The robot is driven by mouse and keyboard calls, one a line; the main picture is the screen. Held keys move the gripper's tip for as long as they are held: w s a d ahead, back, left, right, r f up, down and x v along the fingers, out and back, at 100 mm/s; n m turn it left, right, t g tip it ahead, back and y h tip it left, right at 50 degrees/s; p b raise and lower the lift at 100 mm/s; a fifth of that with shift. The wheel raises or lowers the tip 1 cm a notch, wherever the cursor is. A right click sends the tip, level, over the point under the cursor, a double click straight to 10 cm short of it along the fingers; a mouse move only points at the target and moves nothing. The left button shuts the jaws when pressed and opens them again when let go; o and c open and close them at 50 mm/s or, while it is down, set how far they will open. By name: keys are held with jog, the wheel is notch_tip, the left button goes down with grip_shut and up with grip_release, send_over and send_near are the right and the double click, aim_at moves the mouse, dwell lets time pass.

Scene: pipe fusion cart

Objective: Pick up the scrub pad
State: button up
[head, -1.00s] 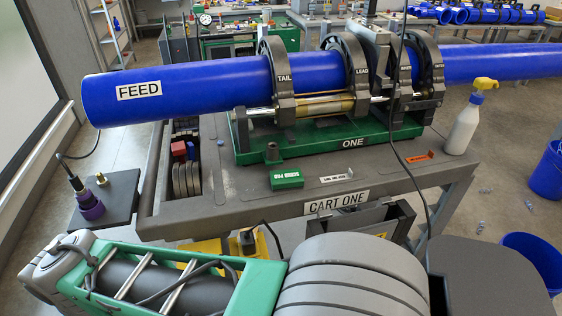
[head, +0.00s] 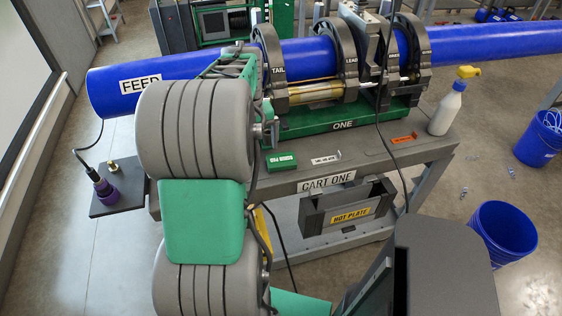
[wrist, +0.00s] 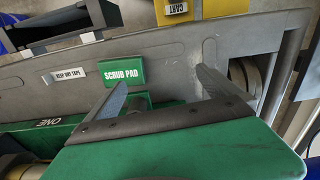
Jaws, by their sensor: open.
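The scrub pad is a small green block with a white label (head: 281,161). It lies flat on the grey cart top near the front edge, in front of the green clamp base. In the wrist view the pad (wrist: 123,72) reads "SCRUB PAD" and shows just past the tip of the left finger. My gripper (wrist: 161,80) is open and empty, with its two grey fingers spread above the cart top. The pad is apart from the fingers, left of the middle of the gap. In the head view my arm hides the fingers.
A blue pipe (head: 200,65) runs through the black clamp rings (head: 268,65) behind the pad. A keep-dry-tape label (head: 325,159), an orange item (head: 404,138) and a spray bottle (head: 447,108) are to its right. A hot plate holder (head: 345,210) hangs at the cart's front.

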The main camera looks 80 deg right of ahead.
jog(key=m, duration=0.2)
send_over(282, 160)
jog(key=shift+a+f, duration=0.35)
jog(key=shift+f, duration=0.15)
jog(key=f, duration=0.2)
jog(key=f+p, duration=0.1)
jog(key=f, duration=0.4)
jog(key=shift+d+f, duration=0.3)
jog(key=shift+d, duration=0.05)
jog(key=c, duration=1.3)
jog(key=shift+r, duration=0.15)
jog(key=shift+r, duration=0.25)
notch_tip(282, 160, up, 2)
jog(key=shift+r+b, duration=0.25)
jog(key=shift+b, duration=0.15)
jog(key=s+a+r+b, duration=0.2)
jog(key=s+a+r, duration=0.7)
jog(key=s, duration=0.1)
jog(key=shift+s+a+r, duration=0.2)
jog(key=shift+r, duration=0.2)
